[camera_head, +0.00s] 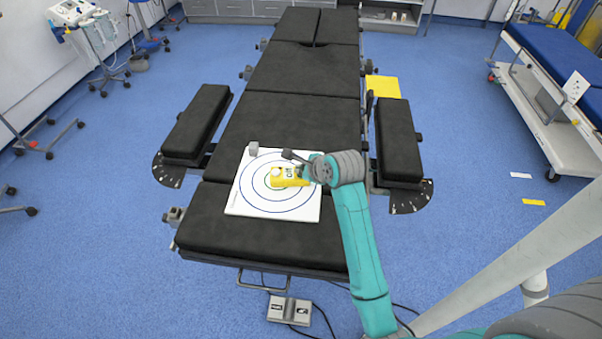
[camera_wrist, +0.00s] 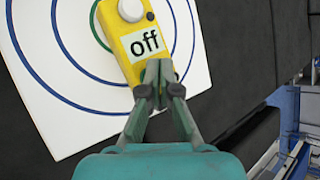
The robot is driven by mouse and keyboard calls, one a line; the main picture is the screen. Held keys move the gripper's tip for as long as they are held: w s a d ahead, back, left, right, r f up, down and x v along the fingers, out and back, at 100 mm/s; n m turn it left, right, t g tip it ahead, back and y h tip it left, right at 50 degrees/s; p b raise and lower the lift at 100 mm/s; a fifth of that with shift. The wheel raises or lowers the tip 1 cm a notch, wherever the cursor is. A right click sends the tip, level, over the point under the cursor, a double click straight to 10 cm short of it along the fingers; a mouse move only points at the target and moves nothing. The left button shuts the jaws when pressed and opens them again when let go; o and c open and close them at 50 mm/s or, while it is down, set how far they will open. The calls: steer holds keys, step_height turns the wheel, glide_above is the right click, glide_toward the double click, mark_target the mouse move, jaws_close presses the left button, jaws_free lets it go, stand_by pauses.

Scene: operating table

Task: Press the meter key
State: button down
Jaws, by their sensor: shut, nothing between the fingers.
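The meter is a yellow box (camera_head: 275,180) lying on a white board with blue target rings (camera_head: 240,207) on the black operating table. In the wrist view the meter (camera_wrist: 118,38) shows a label reading "off" (camera_wrist: 145,45) and a round pale key (camera_wrist: 131,9) at its far end, cut by the top edge. My gripper (camera_wrist: 157,66) is shut and empty. Its fingertips overlap the near end of the meter, just below the label; I cannot tell whether they touch it. In the head view my gripper (camera_head: 303,172) is at the meter's right end.
Black side rests (camera_head: 197,120) flank the table. A yellow sheet (camera_head: 383,87) lies to the right of the table. The table's upper part is bare.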

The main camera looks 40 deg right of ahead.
steer(key=shift+f, duration=0.15)
stand_by(0.3)
steer(key=shift+r, duration=0.55)
steer(key=shift+r, duration=3.05)
